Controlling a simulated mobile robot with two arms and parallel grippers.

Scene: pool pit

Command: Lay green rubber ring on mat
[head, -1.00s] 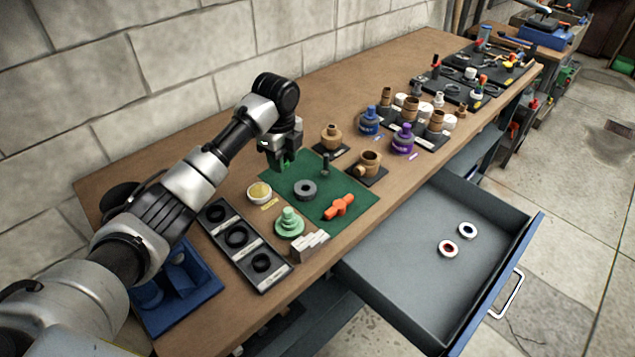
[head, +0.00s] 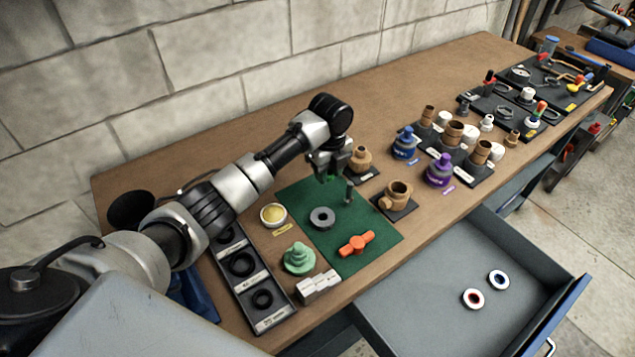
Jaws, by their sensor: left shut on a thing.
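The green mat (head: 375,232) lies on the workbench. A grey ring-shaped part (head: 321,218), an orange-red handle (head: 356,244) and a dark upright pin (head: 349,192) are on it. My left gripper (head: 326,178) is over the mat's back edge, just left of the pin. It is shut on the green rubber ring (head: 332,180), of which only a small green bit shows at the fingers. The fingers hide the rest, and I cannot tell whether it touches the mat. My right gripper is not in view.
Left of the mat are a black tray with black rings (head: 252,278), a yellow-filled dish (head: 273,215), a green stepped part (head: 298,258) and pale blocks (head: 319,286). Brass fittings (head: 397,197) stand to the right. An open drawer (head: 440,290) juts out in front.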

